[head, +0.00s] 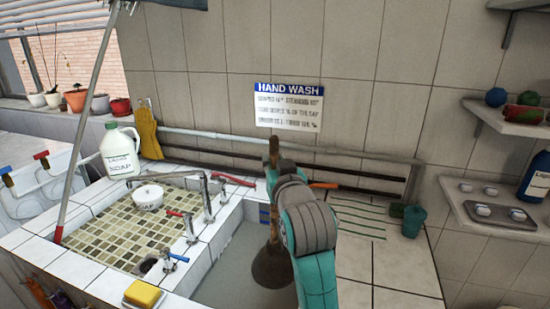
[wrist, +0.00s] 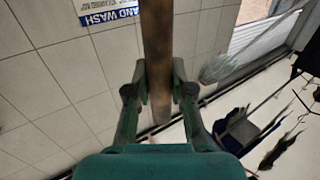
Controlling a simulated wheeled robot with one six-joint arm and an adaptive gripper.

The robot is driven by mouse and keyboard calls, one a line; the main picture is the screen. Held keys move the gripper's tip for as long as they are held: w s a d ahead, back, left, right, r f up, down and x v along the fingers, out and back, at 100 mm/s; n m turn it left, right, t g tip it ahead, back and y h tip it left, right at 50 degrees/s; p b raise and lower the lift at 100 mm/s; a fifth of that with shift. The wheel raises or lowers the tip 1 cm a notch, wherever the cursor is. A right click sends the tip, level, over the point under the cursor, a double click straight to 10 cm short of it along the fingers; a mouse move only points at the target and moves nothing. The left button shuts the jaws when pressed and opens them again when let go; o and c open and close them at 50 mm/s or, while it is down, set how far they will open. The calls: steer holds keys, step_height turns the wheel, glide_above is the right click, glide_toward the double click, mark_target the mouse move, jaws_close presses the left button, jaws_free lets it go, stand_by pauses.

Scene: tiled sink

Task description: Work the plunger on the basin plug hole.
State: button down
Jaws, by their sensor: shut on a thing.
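The plunger has a wooden handle and a dark brown rubber cup (head: 270,266). It stands roughly upright in the grey basin (head: 226,272), right of the mosaic-tiled one. My gripper is mostly hidden behind my teal arm in the head view. In the wrist view my gripper (wrist: 160,92) is shut on the wooden handle (wrist: 157,45), one finger on each side. The cup is low in the grey basin; I cannot tell whether it touches the bottom. Any plug hole beneath it is hidden. A dark hole (head: 148,265) shows at the mosaic basin's near end.
Taps (head: 208,196) stand on the tiled divider left of the plunger. A yellow sponge (head: 144,293) lies on the near rim. A white bowl (head: 148,196) and a soap jug (head: 119,150) are left. A teal cup (head: 413,221) stands right, beside a mostly clear drainboard (head: 360,222).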

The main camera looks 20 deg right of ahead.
mark_target(277, 251)
steer(key=shift+f, duration=12.8)
steer(key=shift+f, duration=0.45)
steer(key=shift+r, duration=0.7)
steer(key=shift+f, duration=0.65)
steer(key=shift+r, duration=0.1)
